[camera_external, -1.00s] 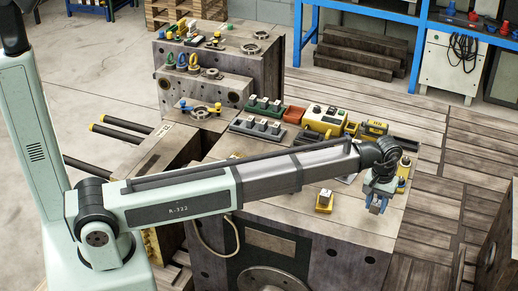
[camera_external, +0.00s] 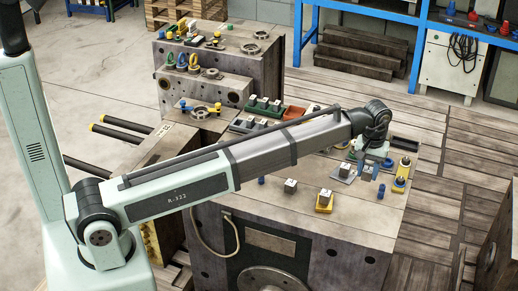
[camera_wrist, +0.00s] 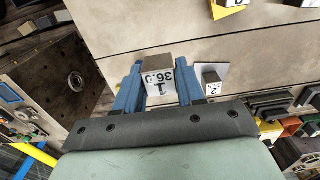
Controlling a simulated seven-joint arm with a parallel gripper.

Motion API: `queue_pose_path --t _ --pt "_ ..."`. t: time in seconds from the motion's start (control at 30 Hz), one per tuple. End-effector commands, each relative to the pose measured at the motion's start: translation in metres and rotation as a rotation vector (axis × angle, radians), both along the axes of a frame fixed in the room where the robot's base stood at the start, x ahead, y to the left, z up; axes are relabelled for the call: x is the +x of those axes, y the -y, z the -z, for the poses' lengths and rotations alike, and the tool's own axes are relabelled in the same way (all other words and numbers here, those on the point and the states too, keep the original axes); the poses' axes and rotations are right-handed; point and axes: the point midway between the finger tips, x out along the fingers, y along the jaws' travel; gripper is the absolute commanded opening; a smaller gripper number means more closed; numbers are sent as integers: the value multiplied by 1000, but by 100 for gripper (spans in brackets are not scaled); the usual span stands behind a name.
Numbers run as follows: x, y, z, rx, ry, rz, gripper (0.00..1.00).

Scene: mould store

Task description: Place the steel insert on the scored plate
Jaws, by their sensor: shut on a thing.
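My gripper (camera_wrist: 158,85) has blue fingers shut on a steel insert (camera_wrist: 158,78), a block with a printed label facing the wrist camera. In the external view my gripper (camera_external: 370,173) is over the right part of the bench block, with the insert (camera_external: 367,175) small between its fingers. A flat grey plate (camera_wrist: 221,72) lies just right of the insert in the wrist view, and a smaller steel block (camera_wrist: 212,83) stands on it. The plate also shows left of my gripper in the external view (camera_external: 339,178). Scoring on it is too small to make out.
A yellow holder (camera_external: 325,207) with a steel block and a loose steel block (camera_external: 290,187) stand left of my gripper. Racks of blocks (camera_external: 264,104) lie behind.

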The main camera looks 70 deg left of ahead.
Motion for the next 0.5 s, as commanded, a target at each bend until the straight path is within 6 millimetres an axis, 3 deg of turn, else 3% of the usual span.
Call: queue_pose_path --t 0.03,0.27,0.5 --pt "-1 -21 -1 1 2 -27 0" --pt "-14 -105 -6 1 9 -136 0" --pt "-45 -186 -11 2 17 -247 0"
